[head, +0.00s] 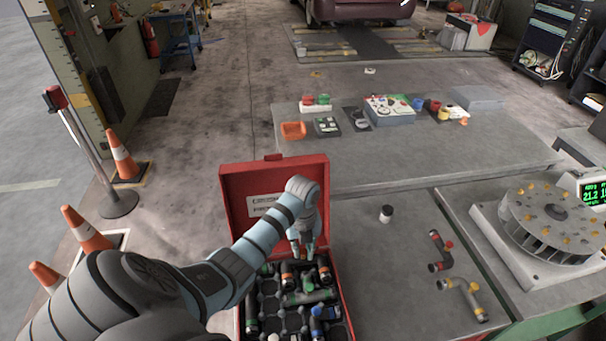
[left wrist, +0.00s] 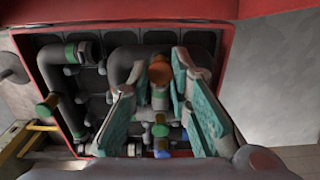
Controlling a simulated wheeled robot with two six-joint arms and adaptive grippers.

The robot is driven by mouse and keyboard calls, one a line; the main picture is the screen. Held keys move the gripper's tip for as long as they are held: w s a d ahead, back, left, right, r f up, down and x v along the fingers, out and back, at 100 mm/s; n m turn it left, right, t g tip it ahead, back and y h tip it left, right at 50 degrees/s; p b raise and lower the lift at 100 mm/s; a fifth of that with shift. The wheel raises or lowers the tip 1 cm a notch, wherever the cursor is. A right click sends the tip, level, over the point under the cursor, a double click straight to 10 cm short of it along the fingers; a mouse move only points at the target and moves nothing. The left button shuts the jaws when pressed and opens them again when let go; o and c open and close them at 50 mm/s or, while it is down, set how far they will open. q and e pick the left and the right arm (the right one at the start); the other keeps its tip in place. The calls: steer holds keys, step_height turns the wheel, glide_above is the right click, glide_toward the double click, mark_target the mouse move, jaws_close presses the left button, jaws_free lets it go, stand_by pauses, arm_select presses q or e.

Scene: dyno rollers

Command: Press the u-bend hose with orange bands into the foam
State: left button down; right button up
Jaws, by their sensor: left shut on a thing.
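The open red case (head: 226,200) stands on the bench, with dark foam and several fittings inside. My left gripper (head: 306,246) reaches down into the case, near the lid side. In the left wrist view, its teal-padded fingers (left wrist: 168,112) are shut on the u-bend hose with orange bands. One orange-banded end (left wrist: 160,72) shows between the fingers, low over the foam. The rest of the hose is largely hidden by the fingers and dark parts. I cannot tell how deep it sits in the foam. My right gripper is not in view.
Green-banded fittings (left wrist: 70,53) and blue-banded ones lie in the case around the gripper. A red-banded hose (head: 440,250) and a yellow-banded hose (head: 465,295) lie on the bench at right, near a small dark-and-white jar (head: 386,213). A round roller fixture (head: 550,220) stands further right.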

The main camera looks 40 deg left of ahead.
arm_select(q)
steer(key=shift+f, duration=0.15)
steer(key=shift+f, duration=0.35)
steer(key=shift+f, duration=0.35)
steer(key=c, duration=1.4)
jaws_free()
step_height(320, 180, up, 8)
steer(key=shift+f, duration=0.2)
steer(key=shift+f, duration=0.1)
